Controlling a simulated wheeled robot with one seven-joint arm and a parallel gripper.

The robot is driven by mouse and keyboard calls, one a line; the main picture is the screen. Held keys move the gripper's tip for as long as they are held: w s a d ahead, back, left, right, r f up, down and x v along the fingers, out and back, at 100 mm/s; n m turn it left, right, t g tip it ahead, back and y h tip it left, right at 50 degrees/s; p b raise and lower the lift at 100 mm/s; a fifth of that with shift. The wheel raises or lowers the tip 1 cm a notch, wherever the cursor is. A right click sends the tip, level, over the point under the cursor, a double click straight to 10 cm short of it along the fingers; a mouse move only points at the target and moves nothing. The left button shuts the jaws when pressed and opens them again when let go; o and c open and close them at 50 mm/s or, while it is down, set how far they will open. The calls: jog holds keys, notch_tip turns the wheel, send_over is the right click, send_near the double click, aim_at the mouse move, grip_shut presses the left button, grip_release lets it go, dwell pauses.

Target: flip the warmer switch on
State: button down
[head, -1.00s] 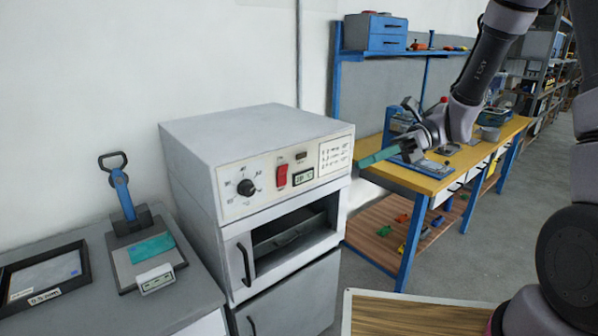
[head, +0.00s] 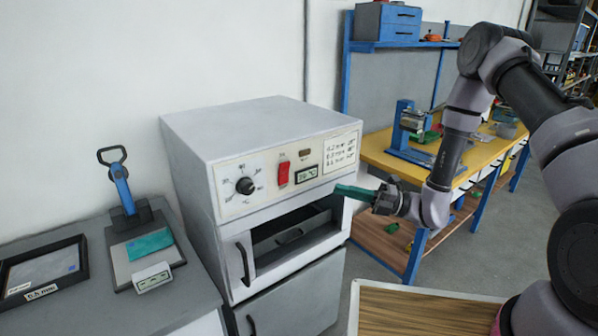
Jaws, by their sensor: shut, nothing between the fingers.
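The warmer (head: 255,128) is a pale grey box oven with an open slot in its front. Its red switch (head: 284,173) sits on the front panel between a black dial (head: 245,186) and a small green display (head: 307,174). I cannot tell which way the switch is tipped. My gripper (head: 340,190) is shut and empty, its green fingers pointing left. In the picture its tips overlap the lower right corner of the front panel, to the right of the switch and slightly lower. Whether they touch the panel is unclear, but they are apart from the switch.
A grey counter (head: 85,300) at left holds a blue-handled press (head: 122,190) and a black-framed tray (head: 45,270). A yellow workbench (head: 385,150) with blue legs stands behind my arm. A wooden-topped surface (head: 420,310) is at the bottom.

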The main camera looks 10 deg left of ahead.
send_near(284, 167)
jog(key=s+a, duration=0.2)
jog(key=s, duration=0.2)
jog(key=shift+w+a+r, duration=0.25)
jog(key=shift+w+a, duration=0.5)
jog(key=shift+a, duration=0.25)
jog(key=shift+w+a+r, duration=0.25)
jog(key=shift+w+a, duration=0.5)
jog(key=shift+a, duration=0.25)
jog(key=shift+w+a+r+m+h, duration=0.2)
jog(key=shift+a+m+h, duration=0.1)
jog(key=shift+m, duration=0.1)
jog(key=shift+d, duration=0.15)
